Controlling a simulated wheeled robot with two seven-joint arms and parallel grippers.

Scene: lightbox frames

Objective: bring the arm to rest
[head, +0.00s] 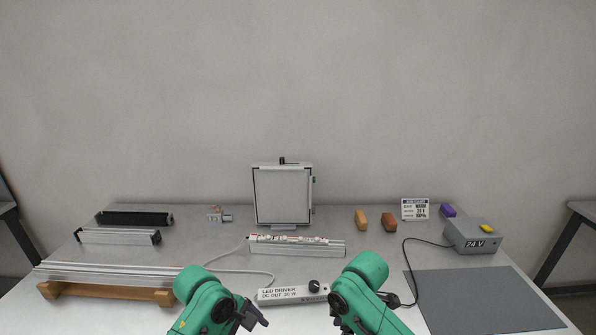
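My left arm (203,296) comes in at the bottom, left of centre, with its green link bent. Its black gripper (250,318) hangs low at the bottom edge, just left of the LED driver's front. My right arm (366,275) is bent in the same way right of centre. Its dark gripper (340,325) is mostly hidden by the arm and cut off by the bottom edge. The finger gaps of both grippers cannot be made out. I see nothing clearly held in either one.
The LED driver (280,295) lies between my arms. Behind it are a white terminal strip (297,252) and an upright framed panel (282,196). Long rails (110,273) on wooden supports lie left. A 24 V box (472,238) with a cable and a grey mat (485,300) lie right.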

